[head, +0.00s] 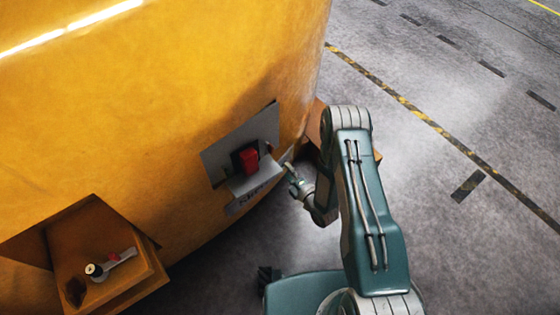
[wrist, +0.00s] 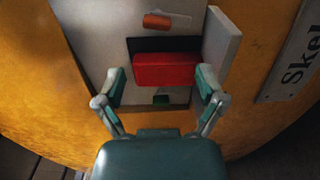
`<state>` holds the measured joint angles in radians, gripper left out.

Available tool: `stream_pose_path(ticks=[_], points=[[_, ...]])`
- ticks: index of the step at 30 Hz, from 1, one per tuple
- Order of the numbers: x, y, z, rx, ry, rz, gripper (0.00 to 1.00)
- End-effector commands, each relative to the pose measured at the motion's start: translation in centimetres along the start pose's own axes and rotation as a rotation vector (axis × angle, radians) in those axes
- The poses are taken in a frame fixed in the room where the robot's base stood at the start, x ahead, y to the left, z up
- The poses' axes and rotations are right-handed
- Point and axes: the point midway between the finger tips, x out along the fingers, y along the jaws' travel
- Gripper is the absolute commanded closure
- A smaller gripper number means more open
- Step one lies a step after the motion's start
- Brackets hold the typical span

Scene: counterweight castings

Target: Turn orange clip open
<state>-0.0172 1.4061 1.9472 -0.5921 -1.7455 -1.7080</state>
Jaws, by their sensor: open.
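The orange clip (wrist: 157,21) is a small rounded piece on the grey panel (wrist: 90,20), near the top of the wrist view. It lies beyond a red block (wrist: 166,71) set over a dark opening. I cannot make out the clip in the head view, where the red block (head: 246,160) shows on the panel. My gripper (wrist: 160,82) is open, its two fingers spread on either side of the red block, with the clip farther up the picture, beyond the fingertips. I cannot tell whether the fingers touch the block. In the head view my gripper (head: 292,175) is at the panel's right.
A grey flap (wrist: 221,38) sticks out beside the block, right of my right finger. A small green piece (wrist: 161,99) sits below the block. A lettered plate (wrist: 294,62) is at the right. An orange ledge (head: 120,280) juts out at lower left. Floor at right is clear.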

Motion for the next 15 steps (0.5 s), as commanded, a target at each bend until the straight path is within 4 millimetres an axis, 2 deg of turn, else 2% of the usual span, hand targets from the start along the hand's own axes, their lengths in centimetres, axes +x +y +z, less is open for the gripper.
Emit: stream_pose_path(ticks=[3,10,11,12,13,15], points=[[-0.75,0.00,-0.04,0.001,0.000,0.000,0.11],[-0.84,0.02,-0.06,0.001,0.000,0.001,0.11],[-0.83,0.02,-0.06,0.001,0.000,0.001,0.16],[-0.82,0.01,-0.06,0.003,0.000,0.001,0.34],[-0.82,0.01,-0.06,0.009,0.000,0.001,0.47],[-0.80,0.02,-0.05,0.052,0.000,0.001,0.49]])
